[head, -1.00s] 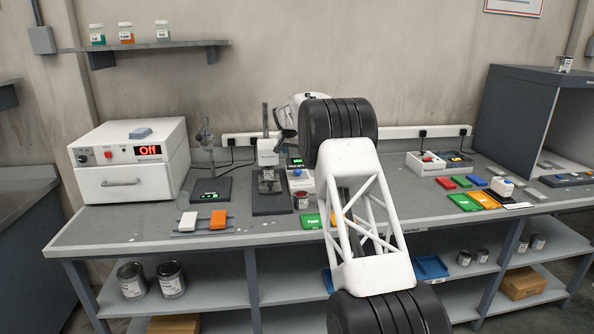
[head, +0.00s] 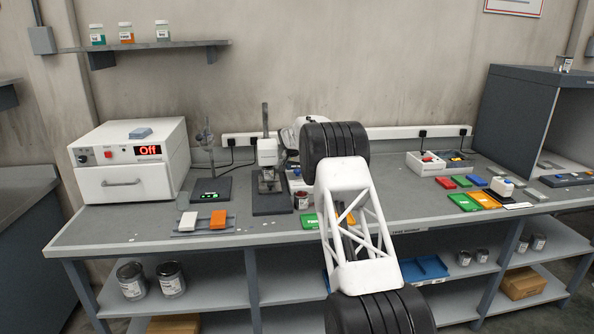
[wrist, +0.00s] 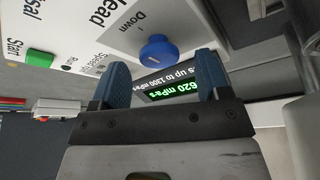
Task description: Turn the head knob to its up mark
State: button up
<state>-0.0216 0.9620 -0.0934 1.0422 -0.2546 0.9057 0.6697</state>
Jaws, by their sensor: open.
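The head knob (wrist: 158,50) is blue and sits on a white panel (wrist: 190,22) in the wrist view. The word "Head" is printed beside it, and "Down" is marked just above and left of it. An up mark does not show. My gripper (wrist: 160,74) is open. Its two blue fingers are spread to either side just below the knob in the picture, with nothing between them; I cannot tell whether they touch it.
A green Start button (wrist: 40,58) is on the same panel. In the head view a stand (head: 266,155) is left of my arm, with a can (head: 300,201) close by.

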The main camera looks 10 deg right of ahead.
jog(key=shift+w+d+f, duration=0.1)
jog(key=shift+w+f, duration=0.1)
jog(key=shift+f, duration=0.4)
jog(key=shift+c, duration=0.2)
jog(key=c, duration=0.9)
